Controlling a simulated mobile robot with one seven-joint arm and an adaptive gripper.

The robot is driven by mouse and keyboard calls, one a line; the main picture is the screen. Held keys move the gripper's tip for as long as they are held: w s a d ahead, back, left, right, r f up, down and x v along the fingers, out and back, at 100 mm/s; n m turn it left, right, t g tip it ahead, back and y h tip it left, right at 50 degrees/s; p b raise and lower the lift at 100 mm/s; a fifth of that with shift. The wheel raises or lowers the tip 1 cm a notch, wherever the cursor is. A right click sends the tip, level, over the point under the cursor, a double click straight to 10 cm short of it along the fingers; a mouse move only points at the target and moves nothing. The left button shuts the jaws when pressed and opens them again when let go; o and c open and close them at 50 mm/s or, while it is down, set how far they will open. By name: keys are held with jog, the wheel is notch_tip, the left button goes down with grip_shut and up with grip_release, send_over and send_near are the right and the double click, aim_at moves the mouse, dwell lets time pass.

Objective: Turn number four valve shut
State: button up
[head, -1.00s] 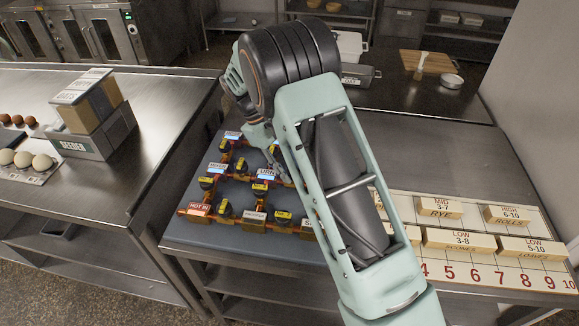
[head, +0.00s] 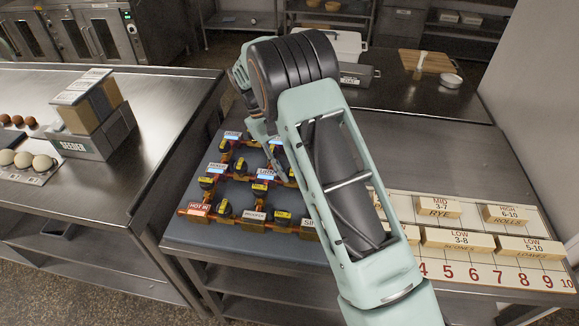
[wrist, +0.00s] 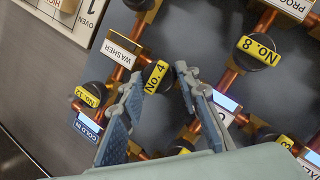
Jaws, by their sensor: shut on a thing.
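The number four valve (wrist: 157,78) shows in the wrist view as a dark knob with a yellow "No. 4" tag on its handle, beside the "WASHER" label. My gripper (wrist: 158,75) has one fingertip on each side of this handle and is shut on it. The tag lies tilted between the fingertips. In the head view my gripper (head: 264,138) reaches down at the far side of the valve board (head: 232,240). There my arm hides part of the board, and I cannot make out the number four tag.
Nearby valves are No. 8 (wrist: 258,50) and another yellow-tagged valve (wrist: 90,95) by the "COLD IN" label (wrist: 87,127). Copper pipes link them closely. A numbered board with wooden blocks (head: 460,238) lies to the right. A box stack (head: 92,115) stands on the left counter.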

jog(key=o, duration=1.1)
jog(key=shift+o, duration=0.2)
jog(key=v, duration=1.2)
